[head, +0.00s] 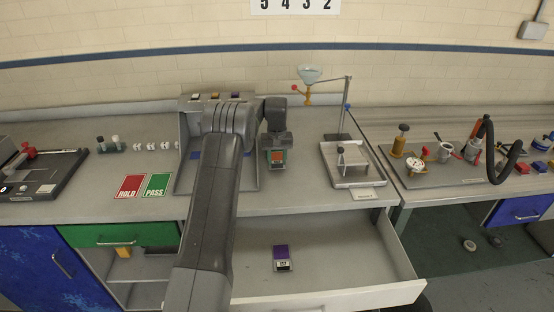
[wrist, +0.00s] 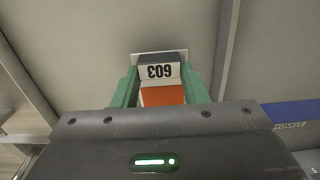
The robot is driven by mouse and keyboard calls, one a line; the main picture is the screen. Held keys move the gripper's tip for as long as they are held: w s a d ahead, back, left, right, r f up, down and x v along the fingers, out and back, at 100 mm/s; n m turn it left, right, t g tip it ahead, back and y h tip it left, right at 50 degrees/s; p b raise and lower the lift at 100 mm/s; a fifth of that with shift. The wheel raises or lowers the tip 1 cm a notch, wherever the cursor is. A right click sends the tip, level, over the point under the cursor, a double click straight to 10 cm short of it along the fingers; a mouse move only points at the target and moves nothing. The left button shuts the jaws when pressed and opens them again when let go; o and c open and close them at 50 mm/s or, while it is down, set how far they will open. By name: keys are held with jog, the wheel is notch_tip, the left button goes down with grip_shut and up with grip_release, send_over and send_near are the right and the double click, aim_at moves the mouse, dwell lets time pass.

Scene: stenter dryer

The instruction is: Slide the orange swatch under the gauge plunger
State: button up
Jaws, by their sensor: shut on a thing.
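The orange swatch (head: 278,155) is held in my gripper (head: 277,159) above the grey bench, at the middle of the head view. In the wrist view the orange swatch (wrist: 163,96) sits between the green fingers of my gripper (wrist: 160,88), with a black-and-white tag reading 603, upside down, at its far end. A dial gauge with a white face (head: 416,165) stands on the right bench, well to the right of my gripper. Its plunger is too small to make out.
A metal tray with a small upright fixture (head: 371,179) and a funnel stand (head: 346,110) lie between my gripper and the gauge. An open drawer (head: 340,255) below holds a purple swatch (head: 281,253). Red HOLD (head: 130,186) and green PASS (head: 156,185) cards lie left.

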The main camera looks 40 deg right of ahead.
aim_at(276, 158)
jog(key=shift+w+d+p, duration=0.45)
jog(key=shift+w+p, duration=0.1)
jog(key=shift+w, duration=0.25)
jog(key=shift+w, duration=0.1)
jog(key=shift+w+d+p, duration=0.4)
jog(key=shift+w+p, duration=0.1)
jog(key=shift+w, duration=0.1)
jog(key=shift+w+d, duration=0.35)
jog(key=shift+w, duration=0.2)
jog(key=o, duration=1.1)
jog(key=shift+c, duration=0.2)
